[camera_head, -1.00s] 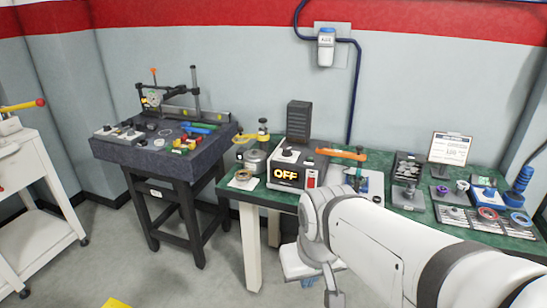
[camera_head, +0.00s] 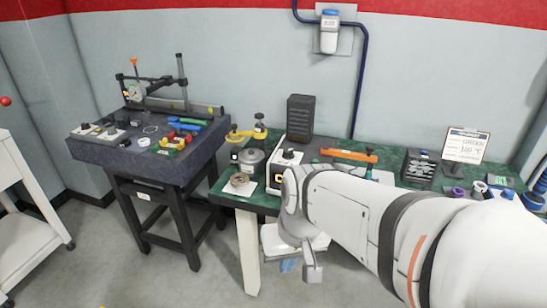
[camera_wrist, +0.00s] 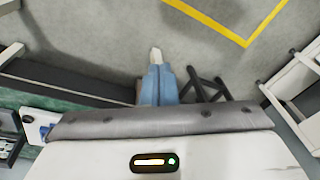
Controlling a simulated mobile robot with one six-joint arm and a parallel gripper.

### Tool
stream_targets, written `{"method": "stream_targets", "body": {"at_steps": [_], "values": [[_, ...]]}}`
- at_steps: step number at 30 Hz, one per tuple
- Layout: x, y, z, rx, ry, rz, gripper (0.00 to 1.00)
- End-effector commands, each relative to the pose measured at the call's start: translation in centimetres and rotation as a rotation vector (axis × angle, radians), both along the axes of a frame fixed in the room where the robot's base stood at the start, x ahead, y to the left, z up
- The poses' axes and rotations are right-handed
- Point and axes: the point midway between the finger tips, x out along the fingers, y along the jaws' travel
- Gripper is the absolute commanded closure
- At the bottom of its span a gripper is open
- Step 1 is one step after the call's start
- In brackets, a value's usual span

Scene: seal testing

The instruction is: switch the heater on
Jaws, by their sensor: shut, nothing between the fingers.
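The heater (camera_head: 290,157) is a white box with a black knob on top, at the left end of the green table. My arm covers most of its front in the head view, so its display and red switch are hidden now. My gripper (camera_head: 288,267) hangs low in front of the table edge, below the heater and apart from it. In the wrist view my gripper (camera_wrist: 155,54) shows blue fingers, shut and empty, over the grey floor. The heater is not recognisable in the wrist view.
A black finned block (camera_head: 300,116) stands behind the heater. A metal pot (camera_head: 251,161) and a yellow-handled clamp (camera_head: 259,128) stand left of it. An orange-handled tool (camera_head: 348,156) lies to the right. A dark granite table (camera_head: 90,152) stands further left, with floor between.

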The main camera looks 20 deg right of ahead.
Motion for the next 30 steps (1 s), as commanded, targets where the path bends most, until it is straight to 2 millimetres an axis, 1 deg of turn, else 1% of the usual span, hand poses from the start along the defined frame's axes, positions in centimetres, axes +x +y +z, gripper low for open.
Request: {"method": "stream_targets", "body": {"at_steps": [1,5,8,11,14,15,17,18,20,21,22,23,24,27,30], "values": [[0.0,0.6,-0.9,0.062,0.056,-0.033,1.0],[0.4,3.2,-2.8,0.304,0.209,-0.16,1.0],[1.9,5.2,-3.5,0.532,0.3,-0.285,1.0],[4.4,6.3,-3.8,0.76,0.347,-0.424,1.0],[7.8,6.3,-4.0,0.986,0.347,-0.58,1.0],[9.3,5.8,-4.1,1.072,0.334,-0.647,1.0],[11.7,4.6,-4.5,1.195,0.299,-0.753,1.0],[13.3,3.5,-4.9,1.273,0.266,-0.828,1.0],[15.6,1.3,-5.6,1.38,0.202,-0.945,1.0],[16.9,-0.4,-6.3,1.44,0.15,-1.024,1.0],[17.8,-1.8,-6.8,1.482,0.108,-1.083,1.0],[18.5,-3.2,-7.4,1.517,0.065,-1.139,1.0],[19.3,-5.1,-8.3,1.556,0.006,-1.213,1.0],[20.5,-9.4,-10.4,1.615,-0.136,-1.371,1.0],[20.8,-12.6,-12.0,1.637,-0.244,-1.481,1.0]]}}
